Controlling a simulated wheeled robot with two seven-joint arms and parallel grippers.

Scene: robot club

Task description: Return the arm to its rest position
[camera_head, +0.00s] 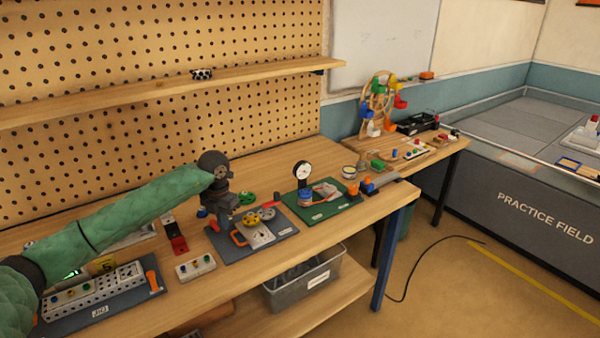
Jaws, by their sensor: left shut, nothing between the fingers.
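My left arm, in a green sleeve, reaches in from the left over the wooden workbench (345,222). My left gripper (224,224) points down, shut and empty, above the left edge of a dark grey mat (276,238). The mat carries small yellow wheels (262,214), a pale plate and an orange piece (238,239). I cannot tell whether the fingertips touch anything there. My right gripper is not in view.
A perforated block (95,289) lies below my forearm. A red-and-black part (177,238) and a white button strip (195,267) lie left of the gripper. A green mat (325,208) with a dial gauge (303,172) is to the right. A shelf (120,93) crosses the pegboard.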

